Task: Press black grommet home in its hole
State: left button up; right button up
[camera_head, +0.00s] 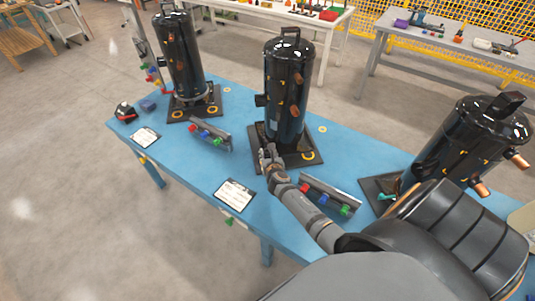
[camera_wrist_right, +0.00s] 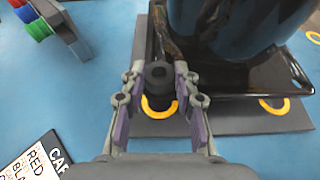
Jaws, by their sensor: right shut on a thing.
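My right gripper (camera_head: 268,154) reaches in to the near-left foot of the middle black compressor (camera_head: 286,95). In the right wrist view my right gripper (camera_wrist_right: 158,92) has its fingers on both sides of a black grommet (camera_wrist_right: 158,72), shut on it. The grommet is a short dark cylinder with a hole in its top. It stands over a yellow ring (camera_wrist_right: 158,108) on the dark base mat (camera_wrist_right: 240,122), beside the compressor's black foot plate (camera_wrist_right: 262,84). I cannot tell whether the grommet sits in a hole. My left gripper is not in view.
A rack with red, blue and green spools (camera_head: 326,198) stands right of my arm, another (camera_head: 210,134) to the left. White label cards (camera_head: 234,194) lie on the blue table (camera_head: 190,165). Two more compressors stand left (camera_head: 180,55) and right (camera_head: 470,140).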

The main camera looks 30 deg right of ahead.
jog(key=shift+s+f, duration=0.15)
jog(key=shift+f, duration=0.05)
jog(key=o, duration=0.9)
jog(key=shift+o, duration=0.2)
jog(key=v, duration=1.2)
